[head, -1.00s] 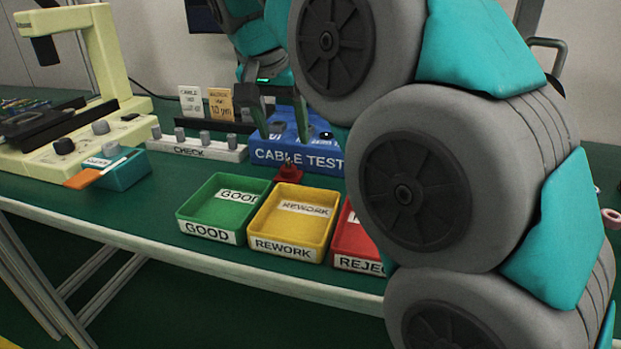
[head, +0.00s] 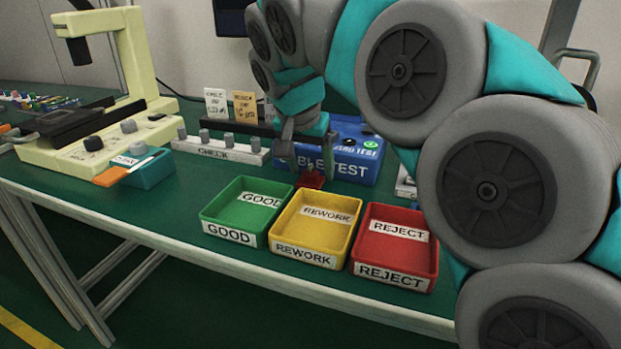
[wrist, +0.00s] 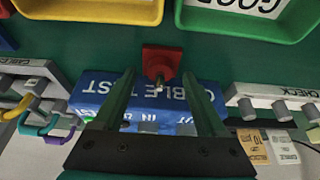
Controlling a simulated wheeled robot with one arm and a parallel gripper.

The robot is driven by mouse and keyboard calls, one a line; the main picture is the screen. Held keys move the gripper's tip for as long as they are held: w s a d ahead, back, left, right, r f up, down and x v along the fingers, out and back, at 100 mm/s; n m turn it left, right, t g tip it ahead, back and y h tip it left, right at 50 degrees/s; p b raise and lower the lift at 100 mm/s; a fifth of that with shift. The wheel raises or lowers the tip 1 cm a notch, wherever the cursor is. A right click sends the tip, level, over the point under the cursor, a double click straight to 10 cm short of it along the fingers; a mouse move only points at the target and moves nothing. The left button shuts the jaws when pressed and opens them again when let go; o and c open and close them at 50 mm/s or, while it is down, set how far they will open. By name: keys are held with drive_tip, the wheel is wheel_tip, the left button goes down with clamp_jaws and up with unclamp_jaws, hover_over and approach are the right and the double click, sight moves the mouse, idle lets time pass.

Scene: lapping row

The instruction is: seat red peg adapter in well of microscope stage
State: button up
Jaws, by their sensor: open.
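The red peg adapter (head: 312,178) stands on the green bench between the trays and the blue cable test box. In the wrist view the red adapter (wrist: 161,62) has a square red base and a small metal peg, just beyond my fingertips and between their lines. My gripper (head: 306,168) is open and empty, pointing down close to the adapter; its two fingers also show in the wrist view (wrist: 158,80). The cream microscope (head: 110,110) stands at the left of the bench with a dark stage (head: 70,122). The stage's well cannot be made out.
Green (head: 205,218), yellow (head: 283,247) and red (head: 362,262) trays line the front. The blue cable test box (head: 352,168) is behind the adapter. A white check strip (head: 220,150) and a teal box (head: 152,172) lie toward the microscope.

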clamp_jaws()
idle(0.5)
